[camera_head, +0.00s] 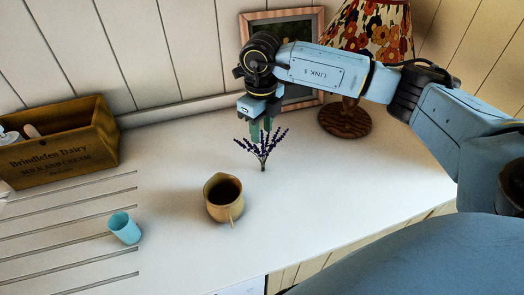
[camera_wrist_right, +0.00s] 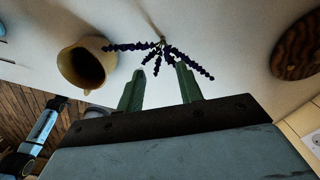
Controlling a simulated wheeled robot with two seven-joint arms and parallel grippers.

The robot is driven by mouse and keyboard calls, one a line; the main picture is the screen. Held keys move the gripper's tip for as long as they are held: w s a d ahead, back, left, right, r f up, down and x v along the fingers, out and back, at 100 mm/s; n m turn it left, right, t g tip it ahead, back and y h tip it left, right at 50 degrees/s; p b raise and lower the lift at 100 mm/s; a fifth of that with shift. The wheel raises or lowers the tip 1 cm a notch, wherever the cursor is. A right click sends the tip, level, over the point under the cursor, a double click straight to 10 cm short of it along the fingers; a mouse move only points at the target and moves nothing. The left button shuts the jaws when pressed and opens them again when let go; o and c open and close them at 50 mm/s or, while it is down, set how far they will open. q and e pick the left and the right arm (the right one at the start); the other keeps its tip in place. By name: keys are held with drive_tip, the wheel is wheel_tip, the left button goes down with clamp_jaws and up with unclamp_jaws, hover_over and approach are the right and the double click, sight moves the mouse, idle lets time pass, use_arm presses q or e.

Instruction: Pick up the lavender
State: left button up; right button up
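The lavender (camera_head: 262,150), a small sprig with dark purple flower spikes fanning from a short stem, stands on the white counter right of the jug. My right gripper (camera_head: 261,127) points down just behind and above it, its fingertips overlapping the flower tops in the head view. In the right wrist view the two green fingers of the gripper (camera_wrist_right: 160,70) are apart with nothing between them. The lavender (camera_wrist_right: 163,50) lies just beyond the fingertips there; I cannot tell whether they touch it. My left gripper is not in view.
A tan jug (camera_head: 220,211) with dark contents stands left of and nearer than the lavender. A lamp (camera_head: 345,118) and a picture frame (camera_head: 263,18) stand behind. A light blue cup (camera_head: 124,227) and a wooden crate (camera_head: 62,155) are at left.

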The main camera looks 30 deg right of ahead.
hover_over(263, 170)
wheel_tip(263, 170, down, 4)
drive_tip(key=f, duration=0.1)
drive_tip(key=f+p, duration=0.1)
drive_tip(key=f, duration=0.3)
drive_tip(key=shift+w+d+f, duration=0.1)
drive_tip(key=shift+w+d, duration=0.1)
drive_tip(key=shift+w, duration=0.05)
drive_tip(key=shift+c, duration=0.2)
clamp_jaws()
